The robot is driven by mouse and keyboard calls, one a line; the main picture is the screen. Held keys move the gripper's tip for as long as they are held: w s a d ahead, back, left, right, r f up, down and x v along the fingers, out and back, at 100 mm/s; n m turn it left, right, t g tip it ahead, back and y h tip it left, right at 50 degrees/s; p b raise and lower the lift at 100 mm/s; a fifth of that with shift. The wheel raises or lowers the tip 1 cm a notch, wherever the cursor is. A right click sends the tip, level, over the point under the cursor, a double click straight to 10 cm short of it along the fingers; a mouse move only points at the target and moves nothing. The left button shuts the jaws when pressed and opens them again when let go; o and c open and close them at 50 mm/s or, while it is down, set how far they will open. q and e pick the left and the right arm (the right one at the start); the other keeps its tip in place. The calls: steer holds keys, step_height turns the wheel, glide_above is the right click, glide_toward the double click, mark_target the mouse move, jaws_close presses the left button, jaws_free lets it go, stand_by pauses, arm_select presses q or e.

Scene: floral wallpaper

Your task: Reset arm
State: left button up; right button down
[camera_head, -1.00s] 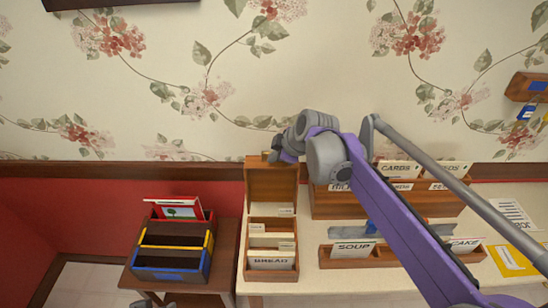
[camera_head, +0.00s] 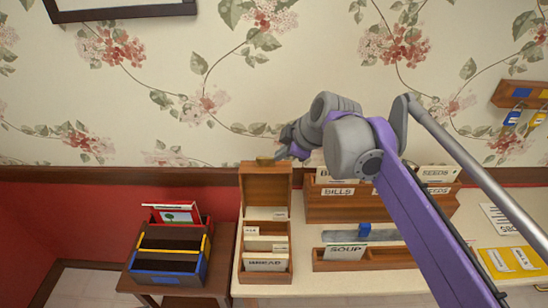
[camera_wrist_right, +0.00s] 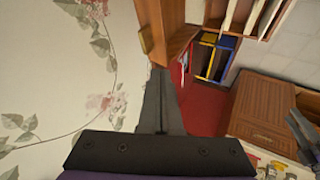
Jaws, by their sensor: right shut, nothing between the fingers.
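My right arm, purple and grey, reaches in from the lower right in the head view. Its gripper (camera_head: 276,158) is at the raised back of the wooden card box (camera_head: 266,184), in front of the wallpaper; I cannot tell if it touches the box. In the right wrist view the grey fingers (camera_wrist_right: 160,110) are together and hold nothing. My left gripper is not seen in the head view. A grey part at the right edge of the right wrist view (camera_wrist_right: 303,132) may belong to my left arm.
A box with red, yellow and blue dividers (camera_head: 170,270) stands on a small side table at left. A sorter labelled BILLS (camera_head: 322,207) and a tray with a SOUP card (camera_head: 345,252) stand right of the card box. Key tags hang at the far right (camera_head: 512,118).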

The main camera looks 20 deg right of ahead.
steer(key=s+f+m+g+h, duration=0.1)
steer(key=s+f+m+h, duration=0.2)
steer(key=s+f+m, duration=1)
steer(key=s+f, duration=0.7)
steer(key=s, duration=0.3)
steer(key=shift+d+f, duration=0.3)
